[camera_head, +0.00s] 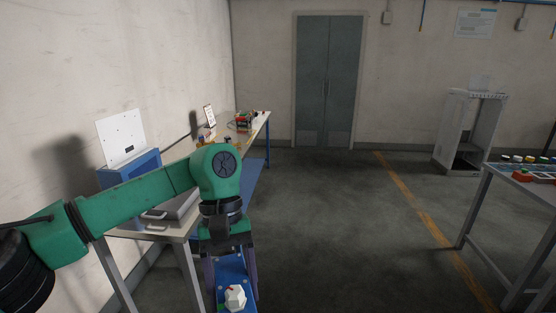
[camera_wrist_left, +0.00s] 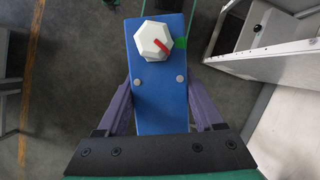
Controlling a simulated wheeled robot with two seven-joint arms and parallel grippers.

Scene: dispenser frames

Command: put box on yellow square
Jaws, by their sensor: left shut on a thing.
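A blue box (camera_head: 231,267) with a white knob (camera_head: 235,297) hangs in my left gripper (camera_head: 231,284) at the bottom of the head view. In the left wrist view the blue box (camera_wrist_left: 160,108) lies between the two purple fingers of my left gripper (camera_wrist_left: 159,98), which press on its long sides. Its white knob (camera_wrist_left: 153,41) has a red pointer, with a green mark beside it. The box is held over the floor, in front of the workbench. I cannot make out a yellow square in either view. My right gripper is not in view.
A workbench (camera_head: 183,226) with a grey case (camera_head: 172,212) stands at left; a longer table (camera_head: 259,127) with small items stands behind it. Another table (camera_head: 515,183) is at right, with a grey cabinet (camera_head: 452,125) behind. The middle floor, crossed by a yellow line, is clear.

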